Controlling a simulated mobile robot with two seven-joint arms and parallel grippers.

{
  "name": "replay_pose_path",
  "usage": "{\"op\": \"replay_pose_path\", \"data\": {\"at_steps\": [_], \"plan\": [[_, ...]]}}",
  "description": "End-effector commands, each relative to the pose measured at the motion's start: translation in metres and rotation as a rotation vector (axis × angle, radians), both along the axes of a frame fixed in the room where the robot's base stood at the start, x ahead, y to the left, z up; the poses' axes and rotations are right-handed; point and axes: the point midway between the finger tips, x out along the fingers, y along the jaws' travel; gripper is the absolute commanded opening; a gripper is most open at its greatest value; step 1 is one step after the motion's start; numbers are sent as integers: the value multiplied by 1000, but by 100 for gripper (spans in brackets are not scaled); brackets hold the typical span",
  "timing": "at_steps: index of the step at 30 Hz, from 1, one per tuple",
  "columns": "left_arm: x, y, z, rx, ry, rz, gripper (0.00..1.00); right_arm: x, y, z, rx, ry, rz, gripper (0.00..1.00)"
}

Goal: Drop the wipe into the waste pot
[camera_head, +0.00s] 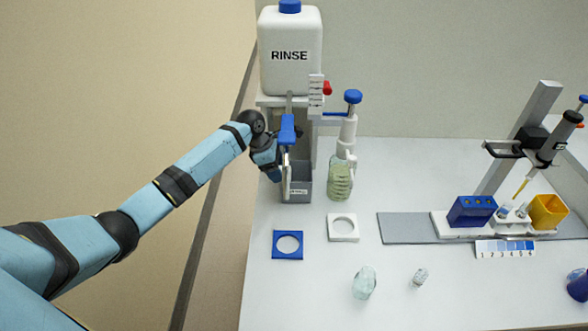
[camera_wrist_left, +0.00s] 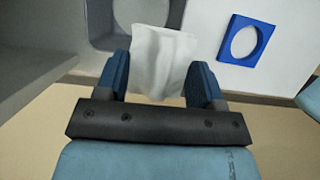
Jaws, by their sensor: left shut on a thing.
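The wipe (camera_wrist_left: 160,62) is a white, creased sheet in the left wrist view. My left gripper (camera_wrist_left: 158,82) is shut on it, with a blue finger on each side. In the head view my left gripper (camera_head: 272,168) is at the upper left of a grey open-topped box (camera_head: 298,193) below the rinse bottle. The box's small label is too small to read, so I cannot tell whether it is the waste pot. In the wrist view the wipe overlaps a grey open container (camera_wrist_left: 100,38). My right gripper is not in view.
The RINSE bottle (camera_head: 290,65) stands above the box. A clear bottle with greenish contents (camera_head: 340,182) stands right of it. A blue square ring (camera_head: 288,253) and a white one (camera_head: 343,228) lie in front. A pipette stand (camera_head: 518,140) and racks occupy the right.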

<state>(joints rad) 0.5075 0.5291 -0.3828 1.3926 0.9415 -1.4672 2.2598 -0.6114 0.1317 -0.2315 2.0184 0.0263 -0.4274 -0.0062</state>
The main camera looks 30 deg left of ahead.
Motion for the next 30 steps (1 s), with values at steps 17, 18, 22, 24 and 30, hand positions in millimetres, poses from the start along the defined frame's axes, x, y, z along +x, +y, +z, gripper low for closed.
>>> {"op": "replay_pose_path", "data": {"at_steps": [17,18,22,24,30], "plan": [[22,-45,-6,1,0,0,37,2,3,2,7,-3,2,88],[22,-45,-6,0,-1,0,37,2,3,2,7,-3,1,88],[21,-45,-6,0,0,0,37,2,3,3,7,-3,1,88],[21,-45,-7,1,1,1,37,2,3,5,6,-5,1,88],[21,-45,-13,0,1,0,37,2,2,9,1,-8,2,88]]}}
